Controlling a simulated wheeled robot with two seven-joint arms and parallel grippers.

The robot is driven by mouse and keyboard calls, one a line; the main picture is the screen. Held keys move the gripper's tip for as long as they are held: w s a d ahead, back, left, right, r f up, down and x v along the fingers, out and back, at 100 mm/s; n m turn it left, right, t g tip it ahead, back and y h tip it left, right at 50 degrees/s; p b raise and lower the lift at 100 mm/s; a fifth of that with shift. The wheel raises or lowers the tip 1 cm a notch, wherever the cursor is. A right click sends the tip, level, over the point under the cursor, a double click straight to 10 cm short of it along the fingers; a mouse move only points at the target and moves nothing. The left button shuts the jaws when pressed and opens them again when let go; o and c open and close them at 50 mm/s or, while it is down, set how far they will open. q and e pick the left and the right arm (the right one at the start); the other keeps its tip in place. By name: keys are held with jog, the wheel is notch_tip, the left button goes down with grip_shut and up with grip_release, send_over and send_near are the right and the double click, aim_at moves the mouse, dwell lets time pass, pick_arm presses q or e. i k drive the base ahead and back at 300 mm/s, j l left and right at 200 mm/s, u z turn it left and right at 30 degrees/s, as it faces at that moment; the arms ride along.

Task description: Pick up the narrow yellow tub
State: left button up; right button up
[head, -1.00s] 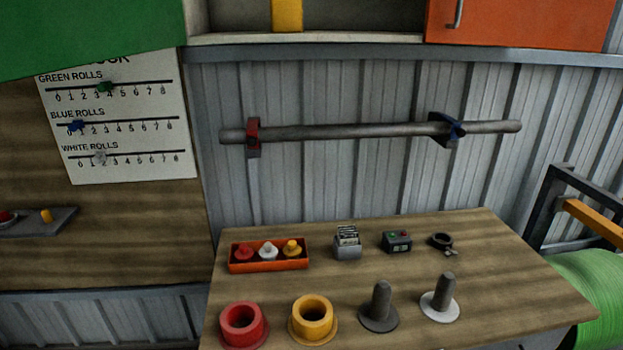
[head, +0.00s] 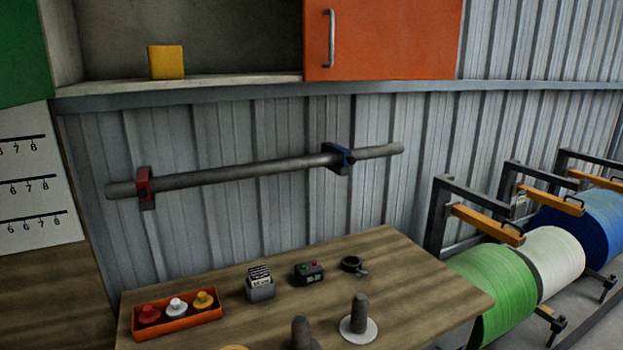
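A narrow yellow tub (head: 166,62) stands upright on the open cabinet shelf (head: 235,82) at the upper left. Its front face and a thin strip of its top show; its inside is hidden. Nothing touches it on either side. Neither of my grippers is in the head view.
An orange cabinet door (head: 390,40) is right of the open shelf, a green one (head: 20,55) left. Below, a grey bar (head: 240,170) crosses the wall. Large rolls (head: 550,260) stand right.

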aim_at(165, 62)
jog(key=j, duration=0.8)
jog(key=k+j, duration=0.15)
jog(key=j, duration=0.6)
jog(key=j+z, duration=0.1)
jog(key=j, duration=0.7)
jog(key=k, duration=0.05)
